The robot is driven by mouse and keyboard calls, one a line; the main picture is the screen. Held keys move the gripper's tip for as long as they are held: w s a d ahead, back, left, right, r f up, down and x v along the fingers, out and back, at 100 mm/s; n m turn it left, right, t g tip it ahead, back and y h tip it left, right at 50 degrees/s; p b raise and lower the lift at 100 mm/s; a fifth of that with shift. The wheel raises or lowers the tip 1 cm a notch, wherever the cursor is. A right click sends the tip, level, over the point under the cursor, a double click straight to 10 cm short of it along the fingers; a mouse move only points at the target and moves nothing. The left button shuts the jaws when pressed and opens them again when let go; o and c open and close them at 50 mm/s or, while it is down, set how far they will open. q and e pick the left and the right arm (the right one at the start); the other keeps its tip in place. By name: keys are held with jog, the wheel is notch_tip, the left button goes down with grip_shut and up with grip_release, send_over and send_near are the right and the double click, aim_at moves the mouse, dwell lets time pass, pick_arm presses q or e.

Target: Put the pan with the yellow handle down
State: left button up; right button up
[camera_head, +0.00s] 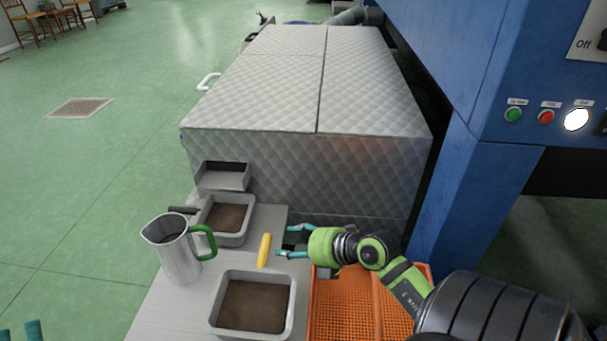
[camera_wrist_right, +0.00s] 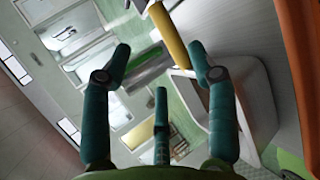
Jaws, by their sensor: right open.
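The pan with the yellow handle (camera_head: 215,324) is a pale square pan with a brown filling, standing level on the light table at the front. Its yellow handle (camera_head: 264,250) points away from me. My right gripper (camera_head: 283,241) is open, just right of the handle and apart from it. In the right wrist view the yellow handle (camera_wrist_right: 170,36) lies beyond the open fingertips (camera_wrist_right: 160,62), with the pan (camera_wrist_right: 262,100) to the right. Only the fingertips of my left gripper (camera_head: 20,332) show at the lower left edge, apart with nothing visible between them.
A metal jug with a green handle (camera_head: 176,255) stands left on the table (camera_head: 165,315). A second pan with a dark handle (camera_head: 240,238) and a small grey tray (camera_head: 222,181) are behind. An orange crate (camera_head: 345,310) lies under my right arm. A quilted grey box (camera_head: 270,160) blocks the back.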

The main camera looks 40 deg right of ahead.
pick_arm(q)
jog(key=w+f+n+g+y, duration=0.1)
jog(key=w+f+g+y, duration=0.1)
jog(key=f, duration=0.3)
jog(key=shift+w+a+g+y+p, duration=0.3)
jog(key=shift+w+a+g+y, duration=0.1)
jog(key=shift+w, duration=0.3)
pick_arm(e)
jog(key=s+a+r+m+t+y, duration=0.2)
jog(key=a+r+m+t, duration=0.2)
jog(key=a+r+m, duration=0.5)
jog(key=s+a+r+m+t+y, duration=0.2)
jog(key=a+r+m+t, duration=0.3)
jog(key=a+r+m, duration=0.4)
jog(key=a+r, duration=0.4)
jog(key=a, duration=0.3)
jog(key=shift+a+r+m+y, duration=0.15)
jog(key=shift+a+m+y, duration=0.05)
jog(key=shift+m+y, duration=0.2)
